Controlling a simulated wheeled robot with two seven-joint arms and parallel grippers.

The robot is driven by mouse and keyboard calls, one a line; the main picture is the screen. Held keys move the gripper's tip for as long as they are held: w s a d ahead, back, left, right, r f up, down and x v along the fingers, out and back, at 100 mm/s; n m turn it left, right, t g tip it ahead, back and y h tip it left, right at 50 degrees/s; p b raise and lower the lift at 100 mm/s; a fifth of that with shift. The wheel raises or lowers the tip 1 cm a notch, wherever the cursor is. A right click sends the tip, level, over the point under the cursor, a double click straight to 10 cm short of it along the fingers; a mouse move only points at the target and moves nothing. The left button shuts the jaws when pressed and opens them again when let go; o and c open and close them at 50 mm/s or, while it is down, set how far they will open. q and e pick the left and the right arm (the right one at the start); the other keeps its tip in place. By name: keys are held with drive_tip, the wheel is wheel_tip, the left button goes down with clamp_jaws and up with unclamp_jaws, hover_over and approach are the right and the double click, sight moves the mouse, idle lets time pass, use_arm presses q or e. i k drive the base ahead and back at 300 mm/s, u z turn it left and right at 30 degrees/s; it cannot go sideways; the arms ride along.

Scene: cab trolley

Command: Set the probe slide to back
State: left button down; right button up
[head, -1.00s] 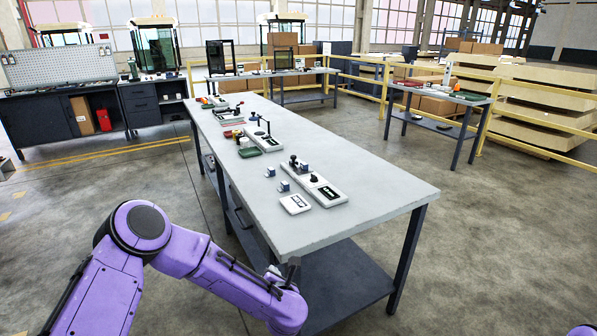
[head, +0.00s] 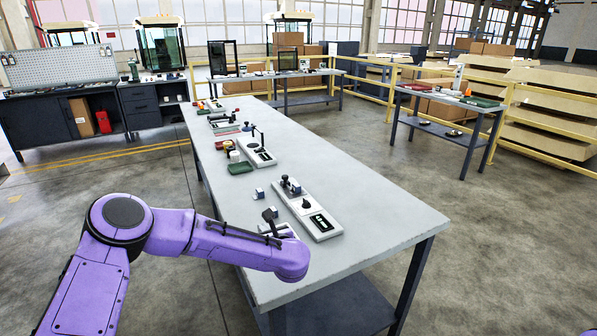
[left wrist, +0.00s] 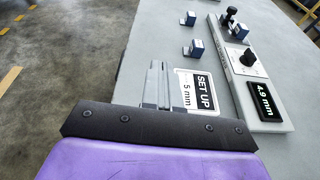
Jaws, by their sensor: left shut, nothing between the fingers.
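A long pale gauge unit (head: 325,233) lies on the grey table and also shows in the left wrist view (left wrist: 236,70). It has a black knob (left wrist: 247,58), a dark display (left wrist: 264,101) reading 4.9 mm, and a dark probe part (head: 291,186) at its far end. I cannot tell which of these is the slide. A set-up card (left wrist: 197,91) marked 5 mm lies beside the unit.
Small blue-and-white blocks (left wrist: 193,48) stand left of the unit; one shows in the head view (head: 259,193). A second unit (head: 257,153) with a green tray (head: 240,168) sits farther along the table (head: 385,215). Its right side is clear.

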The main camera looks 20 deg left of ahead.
sight(285, 184)
drive_tip(key=i, duration=0.9)
